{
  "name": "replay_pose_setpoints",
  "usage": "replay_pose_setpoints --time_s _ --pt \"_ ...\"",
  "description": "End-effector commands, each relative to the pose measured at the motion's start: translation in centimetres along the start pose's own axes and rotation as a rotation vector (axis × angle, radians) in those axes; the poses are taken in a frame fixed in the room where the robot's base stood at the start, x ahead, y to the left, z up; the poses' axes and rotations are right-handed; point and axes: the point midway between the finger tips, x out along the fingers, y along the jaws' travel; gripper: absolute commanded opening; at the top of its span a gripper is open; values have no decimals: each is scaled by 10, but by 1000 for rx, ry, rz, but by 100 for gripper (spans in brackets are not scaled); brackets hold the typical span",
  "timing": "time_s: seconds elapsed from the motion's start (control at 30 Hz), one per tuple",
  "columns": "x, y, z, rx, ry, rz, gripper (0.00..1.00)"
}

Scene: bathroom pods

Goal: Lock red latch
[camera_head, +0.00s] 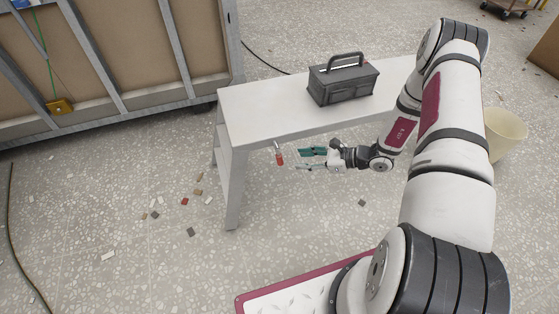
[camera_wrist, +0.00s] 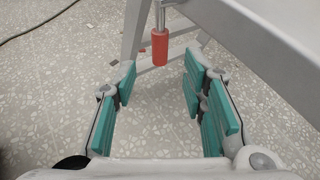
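The red latch (camera_head: 280,158) hangs below the front edge of the white bench, near its left end. In the wrist view, the red latch (camera_wrist: 160,47) is a red cylinder on a metal rod, hanging upright just beyond the fingertips. My gripper (camera_head: 305,159) is to the right of the latch in the head view, with a gap between them. In the wrist view, my gripper (camera_wrist: 158,75) has its teal finger pads spread wide with nothing between them. The latch lies roughly in line with the opening, toward its upper middle.
The white bench (camera_head: 255,105) carries a grey toolbox (camera_head: 343,80). In the wrist view, the bench edge (camera_wrist: 265,50) runs close along the right. A framed panel (camera_head: 130,60) stands at the left. Small debris (camera_head: 185,201) lies on the floor. A cream bucket (camera_head: 505,130) stands at the right.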

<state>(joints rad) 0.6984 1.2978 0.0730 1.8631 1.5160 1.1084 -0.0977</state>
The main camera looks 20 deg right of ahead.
Motion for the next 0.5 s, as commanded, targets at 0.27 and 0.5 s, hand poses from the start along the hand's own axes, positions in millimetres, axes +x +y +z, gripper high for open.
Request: replay_pose_setpoints --time_s 0.27,0.5 --pt "57 1 -2 -1 0 4 39" --pt "87 0 -1 -2 0 2 39"
